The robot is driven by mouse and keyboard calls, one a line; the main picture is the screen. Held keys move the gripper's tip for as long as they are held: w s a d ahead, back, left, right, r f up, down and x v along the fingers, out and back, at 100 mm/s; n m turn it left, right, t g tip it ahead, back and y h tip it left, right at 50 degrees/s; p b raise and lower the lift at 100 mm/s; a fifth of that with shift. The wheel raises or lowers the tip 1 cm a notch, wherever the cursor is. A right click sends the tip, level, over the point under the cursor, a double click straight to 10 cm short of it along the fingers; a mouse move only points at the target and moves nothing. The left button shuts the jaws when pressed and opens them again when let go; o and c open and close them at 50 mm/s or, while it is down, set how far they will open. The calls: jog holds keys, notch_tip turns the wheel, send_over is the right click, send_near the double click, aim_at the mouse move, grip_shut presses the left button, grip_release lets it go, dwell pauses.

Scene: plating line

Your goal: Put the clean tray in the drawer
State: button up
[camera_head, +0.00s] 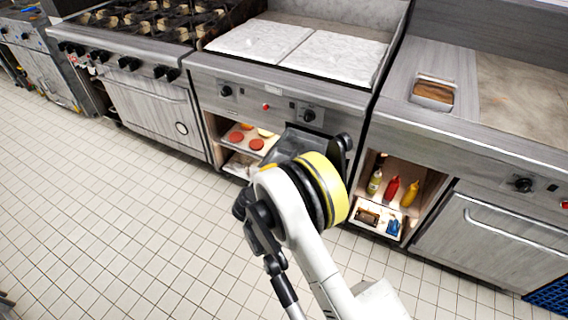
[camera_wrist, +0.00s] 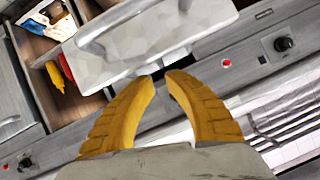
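My wrist hides most of the gripper there. I cannot pick out the clean tray with certainty.
Left of my arm, an open shelf (camera_head: 242,145) holds red patties (camera_head: 257,144). To the right, a cubby holds a red bottle (camera_head: 391,189), a yellow bottle (camera_head: 410,193) and a lower tray (camera_head: 361,228). A griddle (camera_head: 334,58) is above. The tiled floor (camera_head: 120,220) is clear at left.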

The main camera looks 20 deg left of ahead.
jog(key=w+d+r+n+g+h, duration=0.15)
jog(key=d+r+g, duration=0.25)
jog(key=d+r, duration=2.1)
jog(key=s+d+r+g, duration=0.1)
jog(key=s+d+r, duration=0.2)
jog(key=s+d, duration=0.45)
jog(key=s+d+r, duration=0.3)
jog(key=s+d, duration=0.3)
jog(key=d, duration=0.3)
jog(key=s+d+n, duration=0.1)
jog(key=s+d, duration=0.2)
jog(key=s, duration=0.4)
jog(key=s+d+f+y, duration=0.1)
jog(key=s+d, duration=0.1)
jog(key=s, duration=0.5)
jog(key=shift+d+f+n+g, duration=0.2)
jog(key=shift+d+n+g, duration=0.15)
jog(key=shift+d+g, duration=0.05)
